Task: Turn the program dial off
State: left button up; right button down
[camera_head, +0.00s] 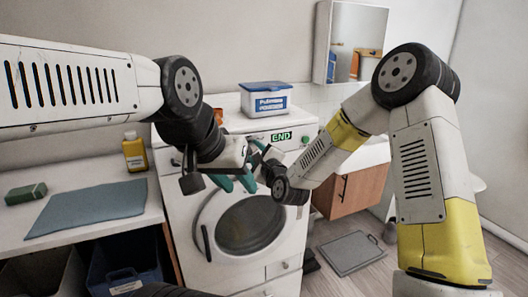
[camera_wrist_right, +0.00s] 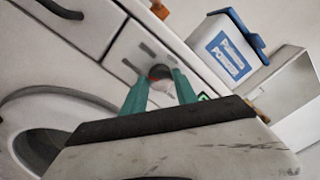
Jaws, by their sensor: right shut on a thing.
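My right gripper (camera_head: 257,147) is at the panel, left of the display. In the right wrist view its green fingers (camera_wrist_right: 160,80) are shut on the program dial (camera_wrist_right: 160,71), one on each side; a reddish patch shows on the dial. The dial is hidden in the head view. My left gripper (camera_head: 235,184) is in front of the machine, above the door, its two fingers apart and nothing between them.
A powder box (camera_head: 266,100) with a blue lid stands on top of the machine. A yellow bottle (camera_head: 134,152), a blue cloth (camera_head: 90,207) and a green sponge (camera_head: 26,193) are on the left counter. A wooden cabinet (camera_head: 355,188) stands right of the machine.

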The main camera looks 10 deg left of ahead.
jog(key=m, duration=2.2)
jog(key=shift+d+f, duration=0.15)
jog(key=shift+d, duration=0.1)
dwell(2.4)
jog(key=shift+w, duration=0.1)
dwell(0.4)
jog(key=c, duration=0.9)
grip_release()
jog(key=shift+c, duration=0.2)
